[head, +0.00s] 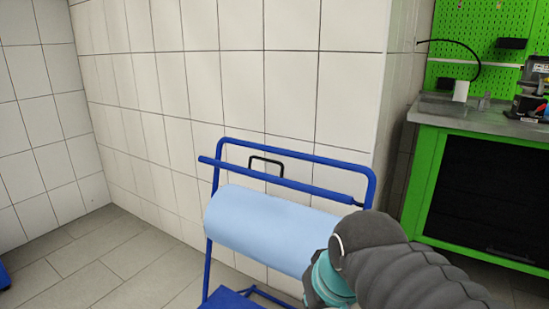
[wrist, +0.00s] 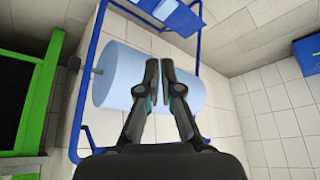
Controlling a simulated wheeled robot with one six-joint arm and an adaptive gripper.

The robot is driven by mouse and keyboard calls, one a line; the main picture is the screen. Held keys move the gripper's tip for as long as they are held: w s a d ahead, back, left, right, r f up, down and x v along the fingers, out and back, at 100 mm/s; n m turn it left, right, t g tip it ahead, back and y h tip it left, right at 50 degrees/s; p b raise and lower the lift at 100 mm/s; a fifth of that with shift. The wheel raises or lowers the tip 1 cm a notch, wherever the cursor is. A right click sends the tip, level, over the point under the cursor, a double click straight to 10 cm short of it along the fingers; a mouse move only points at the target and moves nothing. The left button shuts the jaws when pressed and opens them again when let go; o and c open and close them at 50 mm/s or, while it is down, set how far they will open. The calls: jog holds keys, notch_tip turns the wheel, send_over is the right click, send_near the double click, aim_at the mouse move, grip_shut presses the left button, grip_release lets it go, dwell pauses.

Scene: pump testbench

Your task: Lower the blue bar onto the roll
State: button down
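The blue bar (head: 275,180) is a long padded tube on the blue stand. In the head view it is raised above the roll, sloping down to the right, apart from it. The light-blue roll (head: 262,228) lies across the stand. It also shows in the wrist view (wrist: 120,75), where my gripper (wrist: 160,63) points at it. The two fingers are close together with a narrow empty gap between them. The bar is not clearly visible in the wrist view. In the head view my arm hides the roll's right end.
The blue stand (head: 212,262) is by a white tiled wall (head: 290,60). A green workbench (head: 425,180) with a grey top and tools stands to the right. The floor left of the stand is clear. A blue object (head: 4,276) is at the left edge.

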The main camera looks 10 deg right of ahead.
jog(key=w+r+g+y, duration=0.1)
jog(key=w+r+y, duration=0.4)
jog(key=w+r, duration=1.45)
jog(key=w+d+r+n+y, duration=0.1)
jog(key=w+d+n+y, duration=0.1)
jog(key=w+d, duration=0.3)
jog(key=w+d+r+n+g+y, duration=0.1)
jog(key=w+d+r+n+y, duration=0.1)
jog(key=w+d, duration=0.4)
jog(key=w+n+y, duration=0.1)
jog(key=w+n, duration=0.1)
jog(key=w, duration=0.1)
jog(key=shift+w+r+n, duration=0.25)
jog(key=shift+w+n, duration=0.05)
jog(key=shift+w, duration=0.1)
jog(key=shift+a, duration=0.2)
jog(key=b, duration=0.3)
send_over(272, 176)
jog(key=w+d, duration=0.2)
jog(key=w, duration=0.1)
notch_tip(272, 176, down, 9)
jog(key=shift+a, duration=0.2)
